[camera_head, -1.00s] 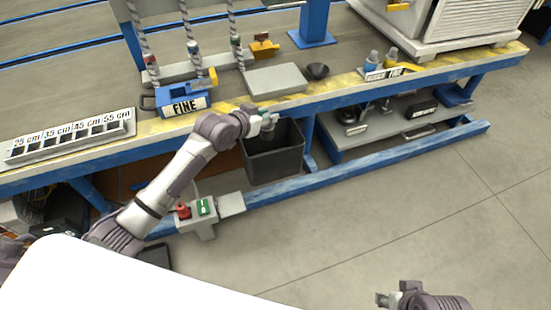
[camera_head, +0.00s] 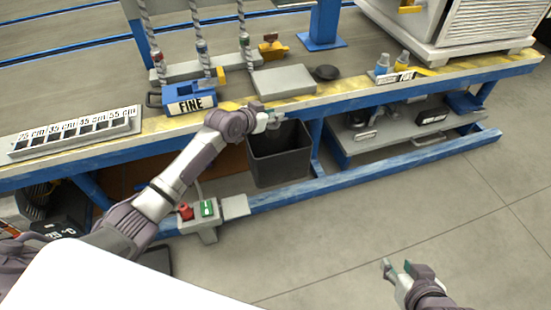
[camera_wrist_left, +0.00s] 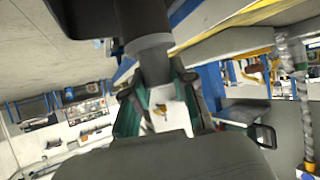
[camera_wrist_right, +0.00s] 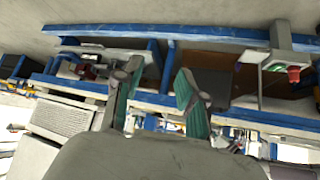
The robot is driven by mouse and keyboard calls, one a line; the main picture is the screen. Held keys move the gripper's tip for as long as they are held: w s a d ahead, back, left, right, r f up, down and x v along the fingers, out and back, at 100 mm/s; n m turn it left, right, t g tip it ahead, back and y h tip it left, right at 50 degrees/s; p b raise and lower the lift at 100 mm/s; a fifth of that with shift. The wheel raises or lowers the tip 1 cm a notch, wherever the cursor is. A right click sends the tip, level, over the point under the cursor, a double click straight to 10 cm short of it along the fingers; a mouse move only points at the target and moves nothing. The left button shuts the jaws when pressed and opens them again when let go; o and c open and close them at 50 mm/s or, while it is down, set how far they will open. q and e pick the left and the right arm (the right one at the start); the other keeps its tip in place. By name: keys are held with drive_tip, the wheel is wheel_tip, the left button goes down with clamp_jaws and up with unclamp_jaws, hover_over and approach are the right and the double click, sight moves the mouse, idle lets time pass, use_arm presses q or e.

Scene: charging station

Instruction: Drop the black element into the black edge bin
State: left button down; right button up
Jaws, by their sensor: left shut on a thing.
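The black edge bin (camera_head: 281,169) hangs or stands at the front of the workbench, below its edge, open at the top. My left gripper (camera_head: 274,120) is at the bin's mouth, over its back left part. It is shut on the black element (camera_wrist_left: 152,62), a dark cylinder with a grey collar that shows between the fingers in the left wrist view. In the head view the element is small and dark against the bin's inside, so its exact height is unclear. My right gripper (camera_head: 396,268) is open and empty over the floor at lower right; its parted fingers show in the right wrist view (camera_wrist_right: 153,90).
The workbench edge (camera_head: 350,90) runs just behind the bin. A blue FINE box (camera_head: 188,100), a grey plate (camera_head: 284,80) and a dark round dish (camera_head: 327,72) are on the bench. A red and green button box (camera_head: 200,211) stands left of the bin. The floor at right is clear.

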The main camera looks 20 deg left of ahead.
sight(270, 125)
use_arm(q)
wheel_tip(270, 125, down, 2)
drive_tip(key=shift+b, duration=0.95)
drive_tip(key=shift+f+b, duration=0.75)
drive_tip(key=shift+b, duration=0.05)
drive_tip(key=shift+f, duration=0.1)
use_arm(e)
drive_tip(key=w+a+r+t+y, duration=0.3)
drive_tip(key=w+r+t, duration=0.5)
drive_tip(key=r, duration=0.6)
drive_tip(key=shift+a+n+t, duration=0.3)
drive_tip(key=shift+a+t, duration=0.35)
drive_tip(key=shift+t, duration=0.65)
drive_tip(key=shift+w, duration=0.1)
use_arm(q)
drive_tip(key=c, duration=0.9)
unclamp_jaws()
drive_tip(key=shift+o, duration=0.2)
drive_tip(key=v, duration=1.2)
